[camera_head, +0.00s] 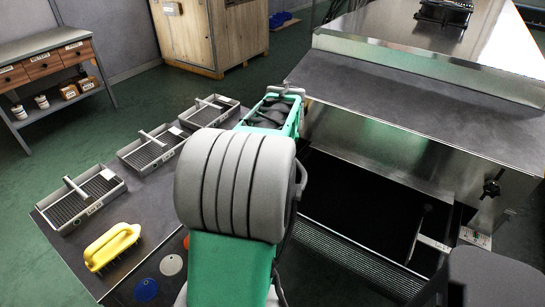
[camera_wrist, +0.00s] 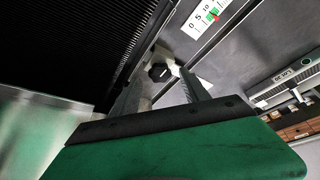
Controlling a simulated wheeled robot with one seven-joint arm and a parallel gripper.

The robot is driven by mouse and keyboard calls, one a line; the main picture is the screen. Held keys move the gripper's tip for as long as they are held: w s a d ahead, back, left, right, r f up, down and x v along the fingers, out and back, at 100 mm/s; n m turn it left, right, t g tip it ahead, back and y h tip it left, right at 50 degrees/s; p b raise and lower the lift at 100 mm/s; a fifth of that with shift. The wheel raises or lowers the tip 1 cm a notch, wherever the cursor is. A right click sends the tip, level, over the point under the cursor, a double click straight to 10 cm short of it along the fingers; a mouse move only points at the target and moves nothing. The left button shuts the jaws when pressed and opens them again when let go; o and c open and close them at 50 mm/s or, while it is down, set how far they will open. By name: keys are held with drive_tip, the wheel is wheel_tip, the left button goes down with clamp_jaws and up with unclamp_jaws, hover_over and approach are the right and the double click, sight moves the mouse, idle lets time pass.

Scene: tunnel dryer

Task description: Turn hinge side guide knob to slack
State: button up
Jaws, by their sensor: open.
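A black lobed knob (camera_wrist: 160,72) with a pale line on its face shows in the wrist view on a grey metal panel. My gripper (camera_wrist: 164,82) is open there, its two grey fingers reaching toward the knob, one on each side; I cannot tell whether they touch it. A white scale (camera_wrist: 207,17) marked 0, 5, 10 with a green patch and a red pointer lies above and right of the knob. In the head view my arm hides my gripper.
A dark ribbed surface (camera_wrist: 80,45) lies left of the knob in the wrist view. In the head view, slotted trays and a yellow-handled brush (camera_head: 112,247) sit on the dark table (camera_head: 60,222). A wooden crate (camera_head: 205,35) stands behind.

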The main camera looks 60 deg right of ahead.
drive_tip(key=v, duration=0.6)
